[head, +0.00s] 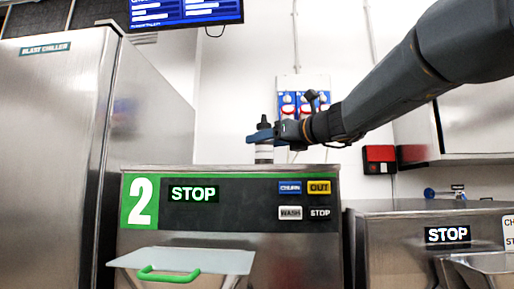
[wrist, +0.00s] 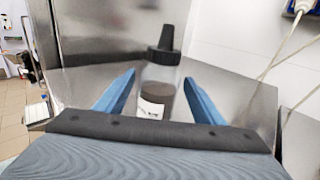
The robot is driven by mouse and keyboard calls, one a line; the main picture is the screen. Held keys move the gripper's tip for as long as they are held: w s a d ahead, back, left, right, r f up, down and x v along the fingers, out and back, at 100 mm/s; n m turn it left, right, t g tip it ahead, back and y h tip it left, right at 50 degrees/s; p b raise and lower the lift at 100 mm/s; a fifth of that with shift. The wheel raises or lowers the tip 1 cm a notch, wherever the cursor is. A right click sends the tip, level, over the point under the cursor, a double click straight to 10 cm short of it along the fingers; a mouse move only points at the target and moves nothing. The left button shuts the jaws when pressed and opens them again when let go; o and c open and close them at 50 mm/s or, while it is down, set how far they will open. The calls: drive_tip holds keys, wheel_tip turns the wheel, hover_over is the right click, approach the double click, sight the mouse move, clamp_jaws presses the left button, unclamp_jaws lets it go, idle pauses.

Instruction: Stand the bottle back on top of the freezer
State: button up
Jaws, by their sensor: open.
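The bottle (wrist: 158,92) has a black nozzle cap, a clear body with dark contents and a white label. In the wrist view it stands upright between the two blue fingers of my gripper (wrist: 158,95), with a gap on each side. In the head view the bottle (head: 264,152) stands upright on or just behind the top of freezer 2 (head: 240,168), its middle hidden by my gripper (head: 262,135). My gripper is open around the bottle. The bottle's base is hidden in both views.
A tall steel blast chiller (head: 50,140) stands at the left. A second freezer (head: 420,207) is at the right, with small items (head: 445,192) on its top. A tray with a green handle (head: 168,275) juts from the front of freezer 2. A screen (head: 185,12) hangs above.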

drive_tip(key=b+v, duration=0.1)
drive_tip(key=v, duration=0.6)
drive_tip(key=shift+s, duration=0.15)
